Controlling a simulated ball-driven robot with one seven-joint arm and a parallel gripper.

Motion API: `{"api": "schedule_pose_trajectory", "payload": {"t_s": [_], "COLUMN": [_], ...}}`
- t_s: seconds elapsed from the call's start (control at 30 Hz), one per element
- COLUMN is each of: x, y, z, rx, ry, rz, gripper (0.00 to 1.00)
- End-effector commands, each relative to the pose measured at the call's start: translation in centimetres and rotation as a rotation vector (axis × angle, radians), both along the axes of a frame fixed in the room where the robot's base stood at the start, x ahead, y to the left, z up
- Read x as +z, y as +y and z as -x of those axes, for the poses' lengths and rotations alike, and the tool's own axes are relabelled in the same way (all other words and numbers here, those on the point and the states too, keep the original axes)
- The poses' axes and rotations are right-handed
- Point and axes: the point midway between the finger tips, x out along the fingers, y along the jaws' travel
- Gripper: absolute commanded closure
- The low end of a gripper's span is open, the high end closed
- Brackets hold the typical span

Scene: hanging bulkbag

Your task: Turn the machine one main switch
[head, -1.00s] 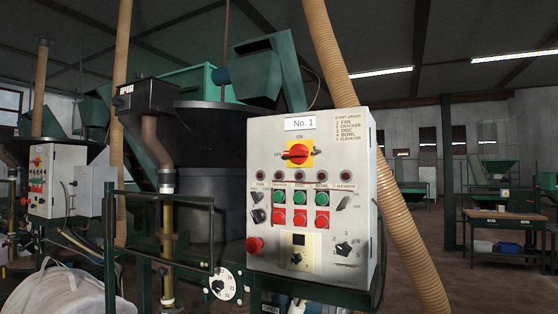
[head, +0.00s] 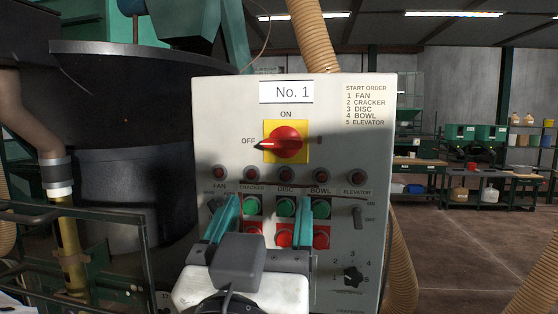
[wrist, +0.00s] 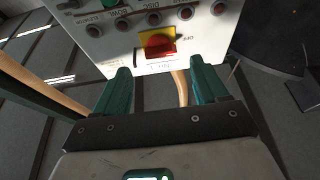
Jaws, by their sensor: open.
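The No. 1 control panel (head: 225,110) faces me, a pale box with a "No. 1" label. Its main switch (head: 286,144) is a red rotary knob on a yellow plate, with its pointer toward OFF on the left; ON is marked above. The switch also shows in the wrist view (wrist: 159,44), upside down, beyond the fingertips. My gripper (head: 263,205) has two teal fingers spread apart, empty, in front of the panel and lower than the switch in the head view. The fingers hide parts of the push buttons. In the wrist view the open gripper (wrist: 158,70) is apart from the knob.
Red lamps (head: 285,175) and green and red buttons (head: 285,207) sit below the switch. A selector knob (head: 352,277) is at lower right. A dark hopper (head: 130,150) and green railing stand left; a ribbed hose (head: 312,35) runs behind. Floor at right is open.

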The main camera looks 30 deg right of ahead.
Motion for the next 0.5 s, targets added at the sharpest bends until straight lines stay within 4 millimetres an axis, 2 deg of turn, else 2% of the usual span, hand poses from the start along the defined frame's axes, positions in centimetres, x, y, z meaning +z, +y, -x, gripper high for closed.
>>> {"api": "schedule_pose_trajectory", "payload": {"t_s": [0.03, 0.17, 0.5], "x": [1.1, 2.2, 4.5], "y": [0.3, 0.2, -2.9], "z": [0.4, 0.3, -3.9], "rx": [-0.001, -0.009, -0.01], "ry": [-0.023, -0.045, -0.041], "rz": [0.0, 0.003, 0.003], "gripper": [0.28, 0.28, 0.28]}}
